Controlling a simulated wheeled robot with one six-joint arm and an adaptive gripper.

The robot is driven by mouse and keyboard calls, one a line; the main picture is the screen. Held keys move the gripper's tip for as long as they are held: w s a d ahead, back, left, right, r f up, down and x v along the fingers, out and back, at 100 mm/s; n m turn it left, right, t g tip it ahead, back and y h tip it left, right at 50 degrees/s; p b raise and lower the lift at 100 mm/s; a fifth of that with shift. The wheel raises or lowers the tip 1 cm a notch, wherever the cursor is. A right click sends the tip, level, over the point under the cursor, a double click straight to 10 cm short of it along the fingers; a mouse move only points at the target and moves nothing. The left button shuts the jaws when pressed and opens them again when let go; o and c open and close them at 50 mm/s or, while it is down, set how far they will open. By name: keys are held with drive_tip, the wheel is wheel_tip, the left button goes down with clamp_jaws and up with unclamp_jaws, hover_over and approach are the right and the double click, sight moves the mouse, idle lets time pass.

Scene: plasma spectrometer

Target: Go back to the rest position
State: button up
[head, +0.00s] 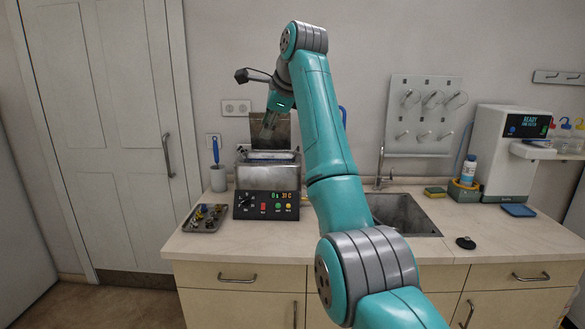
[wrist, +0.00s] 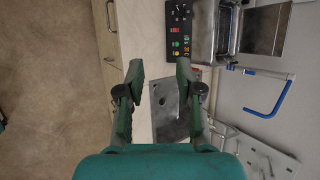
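My gripper (head: 268,126) hangs in the air above the metal water bath (head: 267,170) in the head view, at the end of my raised teal arm. In the wrist view my gripper (wrist: 160,72) shows two dark green fingers set well apart, with nothing between them. The counter and the sink (wrist: 167,105) show below and beyond the fingers. The bath (wrist: 215,35) is at the upper right there. Its black control panel (head: 267,205) has a lit display. A raised metal lid (head: 283,132) stands behind the gripper, and I cannot tell how close it is.
A tray of small parts (head: 204,218) and a cup with a blue-handled tool (head: 218,176) stand left of the bath. Right are a faucet (head: 381,165), a peg board (head: 420,115), a sponge (head: 435,192) and a white instrument (head: 507,155). The front counter strip is mostly clear.

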drive_tip(key=w+d+f+n+t, duration=0.1)
drive_tip(key=d+f+n, duration=0.15)
drive_tip(key=f, duration=1.55)
drive_tip(key=w+d+f+n+t, duration=0.1)
drive_tip(key=d+f, duration=0.2)
drive_tip(key=f, duration=1.4)
drive_tip(key=s+d+f+n+t+h, duration=0.15)
drive_tip(key=s+d+f, duration=0.25)
drive_tip(key=s+f, duration=0.7)
drive_tip(key=s+d+f+n+t, duration=0.15)
drive_tip(key=s+d+f, duration=0.35)
drive_tip(key=f, duration=1)
drive_tip(key=s+d+f+n+h, duration=0.1)
drive_tip(key=s+d+f+n, duration=0.1)
drive_tip(key=s, duration=0.8)
drive_tip(key=s+d+f+n+t, duration=0.1)
drive_tip(key=s+d+f, duration=0.15)
drive_tip(key=s, duration=0.85)
drive_tip(key=s+d+f+n+h, duration=0.1)
drive_tip(key=s+d+n, duration=0.1)
drive_tip(key=s, duration=0.8)
drive_tip(key=s+d+r+n+t, duration=0.1)
drive_tip(key=s+r+n, duration=0.1)
drive_tip(key=s+r, duration=0.7)
drive_tip(key=s+d+r+n+t, duration=0.1)
drive_tip(key=s+d+r+n, duration=0.1)
drive_tip(key=s+r, duration=0.7)
drive_tip(key=s+n+h, duration=0.1)
drive_tip(key=s, duration=0.6)
drive_tip(key=shift+s+d, duration=0.2)
